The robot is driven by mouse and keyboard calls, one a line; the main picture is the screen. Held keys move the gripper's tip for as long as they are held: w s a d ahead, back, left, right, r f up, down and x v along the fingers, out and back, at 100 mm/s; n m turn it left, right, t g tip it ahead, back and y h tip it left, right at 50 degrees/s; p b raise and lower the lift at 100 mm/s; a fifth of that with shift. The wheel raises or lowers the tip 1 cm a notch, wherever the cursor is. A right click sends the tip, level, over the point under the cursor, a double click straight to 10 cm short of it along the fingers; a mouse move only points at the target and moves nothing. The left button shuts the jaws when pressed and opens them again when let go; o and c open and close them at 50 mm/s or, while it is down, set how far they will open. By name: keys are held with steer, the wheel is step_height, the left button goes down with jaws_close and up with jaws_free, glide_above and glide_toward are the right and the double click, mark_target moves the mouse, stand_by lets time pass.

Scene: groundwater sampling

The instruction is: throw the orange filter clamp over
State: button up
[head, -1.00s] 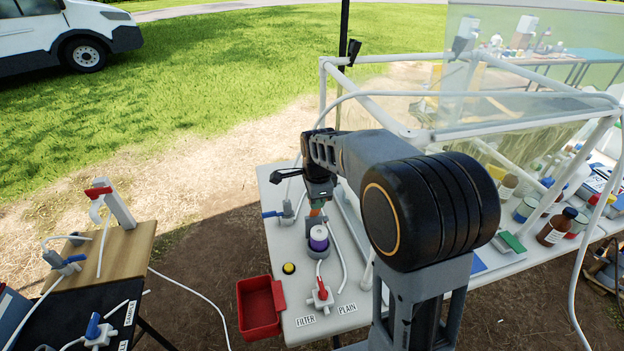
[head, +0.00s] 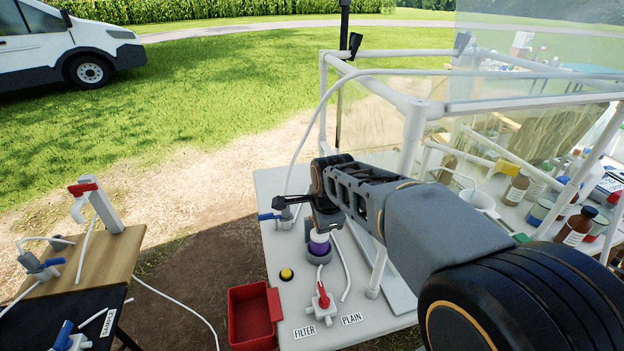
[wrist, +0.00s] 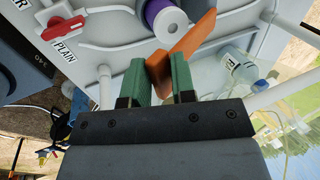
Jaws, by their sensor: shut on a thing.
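The orange filter clamp (wrist: 188,45) shows in the wrist view as a flat orange lever slanting up to the right, beside the white-topped purple filter (wrist: 165,20). My gripper (wrist: 167,72) has its green fingertips on either side of the lever's near end and is shut on it. In the head view the purple filter (head: 319,245) stands on the white table just below my wrist. There the clamp and my fingertips are hidden behind my own arm. A red-handled valve (head: 322,303) sits in front of the filter, near the FILTER and PLAIN labels.
A red tray (head: 252,316) hangs at the table's left edge, near a yellow button (head: 287,274). A blue-handled valve (head: 283,212) stands behind left. White frame pipes (head: 413,140) and hoses crowd the right side. A wooden side table (head: 95,260) stands at left.

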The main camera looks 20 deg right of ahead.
steer(key=shift+o, duration=0.2)
steer(key=s+f+t+b, duration=0.2)
steer(key=f+b, duration=0.4)
steer(key=b, duration=0.4)
steer(key=shift+s+f, duration=0.15)
steer(key=shift+s, duration=0.35)
steer(key=shift+s+f+b, duration=0.1)
steer(key=shift+f+b, duration=0.35)
steer(key=shift+b, duration=0.25)
steer(key=o, duration=0.6)
steer(key=shift+o, duration=0.2)
steer(key=shift+t, duration=0.3)
steer(key=shift+r, duration=0.1)
